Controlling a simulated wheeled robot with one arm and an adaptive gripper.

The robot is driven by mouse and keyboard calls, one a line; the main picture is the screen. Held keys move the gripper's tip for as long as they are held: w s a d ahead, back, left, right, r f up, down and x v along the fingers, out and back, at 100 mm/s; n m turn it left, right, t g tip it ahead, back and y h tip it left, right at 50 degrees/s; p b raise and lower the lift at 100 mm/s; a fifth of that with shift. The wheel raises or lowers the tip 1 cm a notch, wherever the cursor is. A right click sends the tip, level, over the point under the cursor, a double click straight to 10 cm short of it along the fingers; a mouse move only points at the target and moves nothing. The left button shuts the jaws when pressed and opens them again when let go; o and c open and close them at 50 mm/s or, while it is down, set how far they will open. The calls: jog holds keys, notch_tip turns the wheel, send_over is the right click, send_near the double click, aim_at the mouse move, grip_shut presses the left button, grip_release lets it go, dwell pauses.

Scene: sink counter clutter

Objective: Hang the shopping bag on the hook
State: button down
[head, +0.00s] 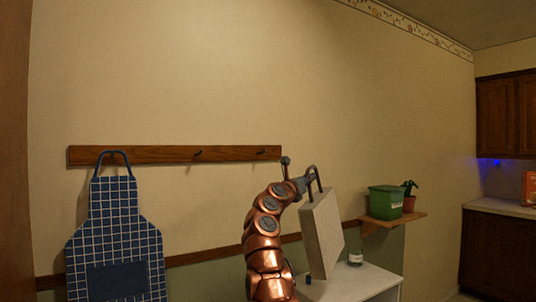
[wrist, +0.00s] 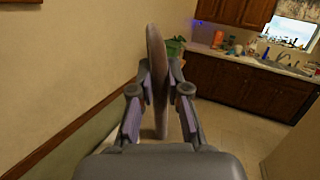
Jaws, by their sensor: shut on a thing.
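The shopping bag (head: 322,236) is a pale, boxy bag with a brown looped handle (head: 313,172). It hangs upright, slightly tilted, from my gripper (head: 304,184) at the right of the rail. In the wrist view, my gripper (wrist: 159,82) is shut with the brown handle (wrist: 158,60) between its fingers. The bag's body is mostly hidden there. A wooden rail (head: 228,153) on the wall carries dark hooks. The middle hook (head: 197,154) and the right hook (head: 261,152) are bare. My gripper is right of the right hook and a little lower.
A blue checked apron (head: 115,235) hangs at the rail's left end. A white table (head: 365,284) with a glass jar (head: 356,255) stands below the bag. A green bin (head: 385,202) and a plant (head: 409,196) sit on a wall shelf.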

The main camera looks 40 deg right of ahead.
jog(key=shift+s, duration=0.1)
jog(key=shift+s+r, duration=0.2)
jog(key=shift+r, duration=0.05)
jog(key=shift+s+a+r+m+g, duration=0.15)
jog(key=shift+s+r+g, duration=0.1)
jog(key=shift+s+r, duration=0.25)
jog(key=shift+s+a+r+m+g, duration=0.15)
jog(key=shift+s+r+g, duration=0.15)
jog(key=shift+s, duration=0.2)
jog(key=shift+s+r+h, duration=0.2)
jog(key=shift+r+h, duration=0.1)
jog(key=shift+s+r+g, duration=0.15)
jog(key=shift+s+g, duration=0.2)
jog(key=shift+s, duration=0.2)
jog(key=shift+s+a+r, duration=0.2)
jog(key=shift+s+r, duration=0.1)
jog(key=shift+r, duration=0.15)
